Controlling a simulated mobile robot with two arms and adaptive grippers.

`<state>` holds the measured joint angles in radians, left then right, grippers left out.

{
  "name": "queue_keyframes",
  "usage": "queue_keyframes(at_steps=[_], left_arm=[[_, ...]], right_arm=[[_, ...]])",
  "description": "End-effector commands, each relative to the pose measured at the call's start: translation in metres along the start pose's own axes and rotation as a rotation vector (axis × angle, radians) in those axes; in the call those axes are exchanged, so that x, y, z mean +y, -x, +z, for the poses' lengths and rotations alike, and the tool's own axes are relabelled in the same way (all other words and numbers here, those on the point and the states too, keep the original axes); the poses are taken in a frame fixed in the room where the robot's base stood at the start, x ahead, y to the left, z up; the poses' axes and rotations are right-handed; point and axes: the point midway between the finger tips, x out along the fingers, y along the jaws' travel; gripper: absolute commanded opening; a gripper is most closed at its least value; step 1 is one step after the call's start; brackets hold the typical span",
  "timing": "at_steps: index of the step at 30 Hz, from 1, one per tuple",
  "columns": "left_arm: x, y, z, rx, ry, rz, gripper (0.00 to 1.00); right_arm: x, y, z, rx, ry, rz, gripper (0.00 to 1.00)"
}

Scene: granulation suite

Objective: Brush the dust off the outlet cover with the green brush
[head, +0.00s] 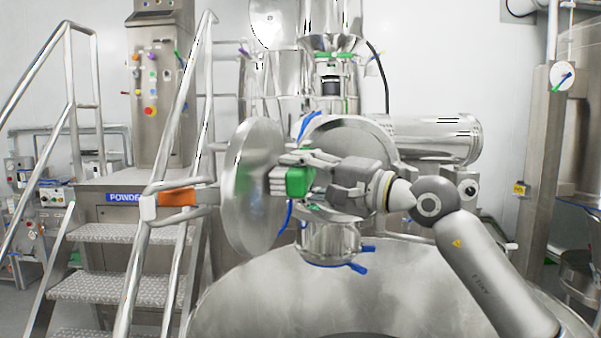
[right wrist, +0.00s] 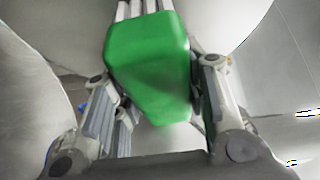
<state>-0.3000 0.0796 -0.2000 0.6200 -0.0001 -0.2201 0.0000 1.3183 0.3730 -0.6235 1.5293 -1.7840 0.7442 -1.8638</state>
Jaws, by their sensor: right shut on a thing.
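My right gripper (head: 318,172) is shut on the green brush (head: 297,181), whose pale bristles point left in the head view. In the right wrist view the brush's green body (right wrist: 150,60) sits between the two fingers (right wrist: 155,100), with the white bristles at the top of the picture. The outlet cover (head: 250,185) appears to be the round, shiny metal disc standing open beside the outlet. In the head view the bristles overlap the right part of its face; I cannot tell whether they touch it. No dust can be made out. My left gripper is not in view.
The round outlet opening (head: 350,137) is behind my right gripper. A large domed steel vessel (head: 290,300) fills the space below. Metal steps (head: 125,233) with handrails stand at the left, and an orange latch or handle (head: 177,198) shows left of the disc.

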Motion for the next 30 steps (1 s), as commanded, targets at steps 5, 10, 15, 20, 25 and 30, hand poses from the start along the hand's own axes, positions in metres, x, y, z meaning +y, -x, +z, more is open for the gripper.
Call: queue_keyframes(at_steps=[5,10,15,20,25,30], left_arm=[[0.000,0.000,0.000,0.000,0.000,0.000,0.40],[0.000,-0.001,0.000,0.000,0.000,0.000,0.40],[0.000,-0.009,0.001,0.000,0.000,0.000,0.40],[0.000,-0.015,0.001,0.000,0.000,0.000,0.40],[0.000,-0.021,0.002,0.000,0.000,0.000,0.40],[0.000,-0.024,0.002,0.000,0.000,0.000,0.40]], right_arm=[[0.002,-0.003,0.002,-0.007,-0.002,0.002,0.21],[0.002,-0.001,0.002,-0.007,-0.002,0.002,0.20],[0.004,0.012,-0.004,-0.004,-0.001,0.002,0.20],[0.003,0.028,-0.012,-0.001,0.000,0.000,0.20],[0.003,0.044,-0.019,0.000,0.000,0.001,0.20],[0.001,0.054,-0.023,-0.001,0.000,0.000,0.20]])
